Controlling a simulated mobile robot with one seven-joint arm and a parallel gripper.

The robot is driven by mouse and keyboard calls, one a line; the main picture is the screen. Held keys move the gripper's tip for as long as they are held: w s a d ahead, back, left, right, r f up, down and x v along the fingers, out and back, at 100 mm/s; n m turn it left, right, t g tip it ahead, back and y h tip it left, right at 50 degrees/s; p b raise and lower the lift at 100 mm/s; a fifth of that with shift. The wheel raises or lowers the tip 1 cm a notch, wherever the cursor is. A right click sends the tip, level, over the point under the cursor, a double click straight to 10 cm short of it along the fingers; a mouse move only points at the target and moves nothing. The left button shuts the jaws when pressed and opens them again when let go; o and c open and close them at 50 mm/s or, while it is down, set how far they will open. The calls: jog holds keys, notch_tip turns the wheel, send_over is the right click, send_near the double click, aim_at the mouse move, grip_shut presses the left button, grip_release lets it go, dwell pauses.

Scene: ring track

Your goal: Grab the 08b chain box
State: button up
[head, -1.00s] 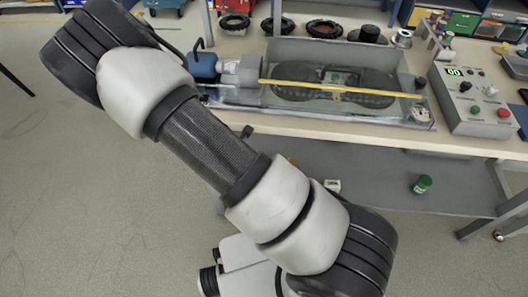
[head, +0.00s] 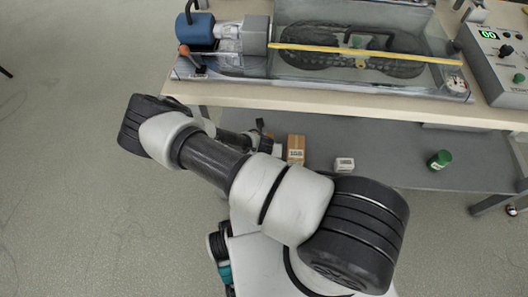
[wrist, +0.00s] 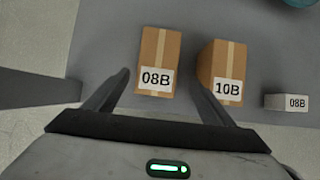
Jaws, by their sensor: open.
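In the wrist view, a brown cardboard box labelled 08B (wrist: 160,50) stands on a grey lower shelf (wrist: 100,40). My gripper (wrist: 158,80) is open and empty, its two fingers apart at either side of the near end of this box. I cannot tell whether they touch it. A similar cardboard box labelled 10B (wrist: 222,62) stands to its right, beyond the right finger. A small white box (wrist: 288,102), also labelled 08B, lies farther right. In the head view, one cardboard box (head: 296,150) shows beside my wrist; my arm hides part of the area.
In the head view, the workbench top (head: 330,94) overhangs the lower shelf (head: 395,150). A green jar (head: 440,159) stands on the shelf to the right of the small white box (head: 344,164). A clear-walled tank (head: 360,65) stands on the bench. Open floor lies left.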

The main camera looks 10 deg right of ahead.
jog(key=b+x, duration=0.3)
jog(key=x, duration=0.5)
jog(key=shift+w+a+f, duration=0.1)
jog(key=shift+w+a, duration=0.05)
jog(key=shift+w, duration=0.15)
jog(key=c, duration=2)
